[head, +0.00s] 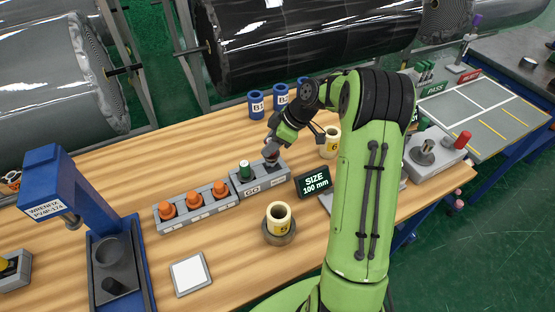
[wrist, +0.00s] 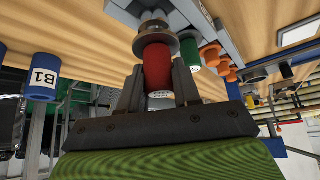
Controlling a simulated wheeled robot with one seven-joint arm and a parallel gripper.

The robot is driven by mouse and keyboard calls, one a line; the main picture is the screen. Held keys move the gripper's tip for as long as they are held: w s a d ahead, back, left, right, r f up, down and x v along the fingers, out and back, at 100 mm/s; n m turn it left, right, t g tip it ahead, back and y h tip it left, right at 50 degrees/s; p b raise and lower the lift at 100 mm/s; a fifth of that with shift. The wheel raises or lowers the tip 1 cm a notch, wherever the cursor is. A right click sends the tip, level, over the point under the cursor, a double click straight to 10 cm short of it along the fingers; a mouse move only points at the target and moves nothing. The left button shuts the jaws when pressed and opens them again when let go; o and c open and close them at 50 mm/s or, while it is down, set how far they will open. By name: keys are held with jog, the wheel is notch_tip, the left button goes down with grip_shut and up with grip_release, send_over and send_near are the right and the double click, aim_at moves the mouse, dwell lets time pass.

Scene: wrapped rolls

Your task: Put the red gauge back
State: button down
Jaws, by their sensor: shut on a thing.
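The red gauge (wrist: 157,66) has a red handle and a wider grey metal collar. My gripper (wrist: 160,88) is shut on its handle, with one finger on each side. The collar is at the grey gauge block (wrist: 206,20); I cannot tell whether it is seated or just above. In the head view my gripper (head: 272,156) points down over the right end of the gauge block (head: 256,188), which carries a GO label on its left part. The green gauge (head: 245,170) stands upright in the left place of that block.
A grey rack (head: 197,212) with several orange-topped pieces adjoins on the left. A cream core (head: 279,216) sits on a round stand in front. The size display (head: 314,184) is close on the right. Blue cores (head: 256,104) stand behind.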

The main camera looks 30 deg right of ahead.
aim_at(271, 156)
jog(key=shift+d+f+b, duration=0.1)
jog(key=shift+f+b, duration=0.4)
jog(key=shift+f, duration=2.15)
jog(key=c, duration=0.8)
grip_release()
jog(key=shift+r, duration=0.1)
